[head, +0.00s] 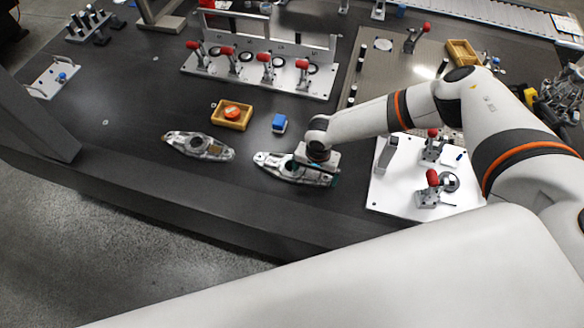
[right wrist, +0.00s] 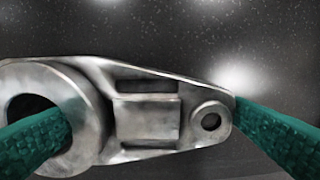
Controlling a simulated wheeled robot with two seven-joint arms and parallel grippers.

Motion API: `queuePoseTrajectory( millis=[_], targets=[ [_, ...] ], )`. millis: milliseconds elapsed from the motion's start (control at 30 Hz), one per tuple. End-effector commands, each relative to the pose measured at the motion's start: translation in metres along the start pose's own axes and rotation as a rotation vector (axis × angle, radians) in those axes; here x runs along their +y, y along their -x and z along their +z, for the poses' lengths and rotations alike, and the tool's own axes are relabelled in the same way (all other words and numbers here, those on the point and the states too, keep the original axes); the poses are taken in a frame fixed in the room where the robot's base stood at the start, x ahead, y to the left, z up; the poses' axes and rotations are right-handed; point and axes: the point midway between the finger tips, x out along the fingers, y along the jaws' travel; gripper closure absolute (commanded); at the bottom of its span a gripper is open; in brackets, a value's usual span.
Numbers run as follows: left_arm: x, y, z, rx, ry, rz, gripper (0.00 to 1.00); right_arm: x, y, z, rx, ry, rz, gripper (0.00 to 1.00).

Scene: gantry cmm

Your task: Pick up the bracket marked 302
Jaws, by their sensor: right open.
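A grey metal bracket (head: 272,162) lies on the dark table under my right gripper (head: 316,170). It fills the middle of the right wrist view (right wrist: 185,88), with a large ring at left and a small holed end at right. The teal fingers of my right gripper are open. The left one overlaps the ring's hole; whether it is in it or above it I cannot tell. The right one is by the small end. A second similar bracket (head: 200,146) lies to the left, clear of the gripper. No number is readable on either bracket. My left gripper is out of view.
A blue block (head: 279,123) and a yellow tray (head: 245,123) with an orange item stand behind the brackets. A white plate (head: 385,200) with red-handled clamps is at right. A clamp rack (head: 310,86) stands farther back.

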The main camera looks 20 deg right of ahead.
Motion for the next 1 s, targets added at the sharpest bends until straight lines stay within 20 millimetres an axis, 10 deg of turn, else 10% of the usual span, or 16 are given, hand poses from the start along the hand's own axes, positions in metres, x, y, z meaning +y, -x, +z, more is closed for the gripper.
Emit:
queuePoseTrajectory(
  millis=[367,667,1000],
  targets=[
    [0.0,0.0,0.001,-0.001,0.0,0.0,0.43,0.0,0.0,0.0,0.0,-0.001,0.0,0.49],
    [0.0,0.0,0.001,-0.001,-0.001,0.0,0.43,0.001,0.007,0.001,0.0,-0.002,0.003,0.49],
    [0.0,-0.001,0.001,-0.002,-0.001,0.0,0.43,0.001,0.068,0.001,0.0,-0.001,0.006,0.49]
  ],
)
